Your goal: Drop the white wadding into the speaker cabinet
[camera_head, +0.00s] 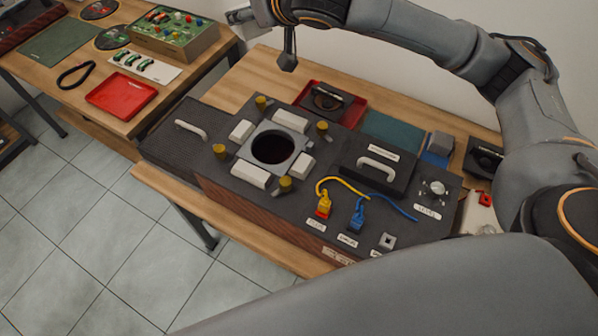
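The speaker cabinet (225,190) lies on the wooden table with its dark top panel facing up. A square grey frame with a round dark opening (272,148) is set in the panel. Several white blocks and yellow-topped knobs surround the opening. I cannot pick out any white wadding for certain. My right arm comes in from the right and reaches across the top. A dark finger-like part of my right gripper (288,62) hangs beyond the cabinet, above the table's back. My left gripper is not in view.
A yellow and a blue cable plug (357,217) and a black handled cover (377,167) are on the cabinet's right part. A red tray (330,101) stands behind. A second table at left holds a red tray (122,95) and a green board (174,30). Tiled floor lies in front.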

